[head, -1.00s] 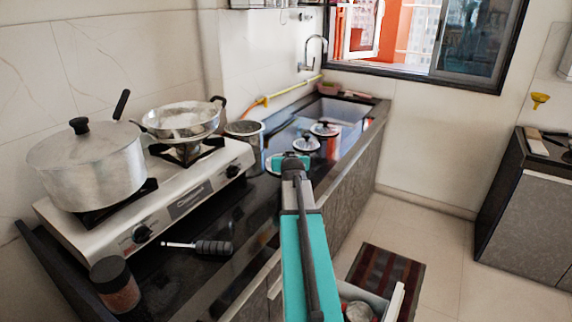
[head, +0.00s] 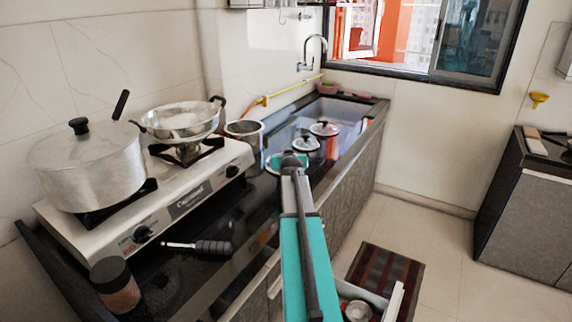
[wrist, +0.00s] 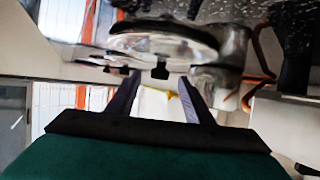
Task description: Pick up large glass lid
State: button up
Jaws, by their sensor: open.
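A round glass lid (wrist: 150,42) with a metal rim and black knob (wrist: 160,73) is just ahead of my gripper in the wrist view, which looks turned over. My gripper (wrist: 159,76) is open, with one finger on each side of the knob in the picture. I cannot tell whether the knob is between the fingers in depth. In the head view my gripper (head: 290,160) is over the counter, its fingertips hidden by my arm. Two glass lids, one nearer (head: 306,145) and one farther (head: 324,129), show just beyond it. I cannot tell their sizes apart surely.
The stove (head: 190,195) at left bears a lidded pot (head: 95,170) and a pan (head: 183,120). A steel container (head: 244,132) stands close to the lids. The sink (head: 340,110) is behind.

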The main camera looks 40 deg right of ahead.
jog(key=shift+x, duration=1.4)
jog(key=shift+p+x, duration=0.4)
jog(key=shift+x, duration=0.8)
jog(key=shift+r, duration=0.1)
grip_shut()
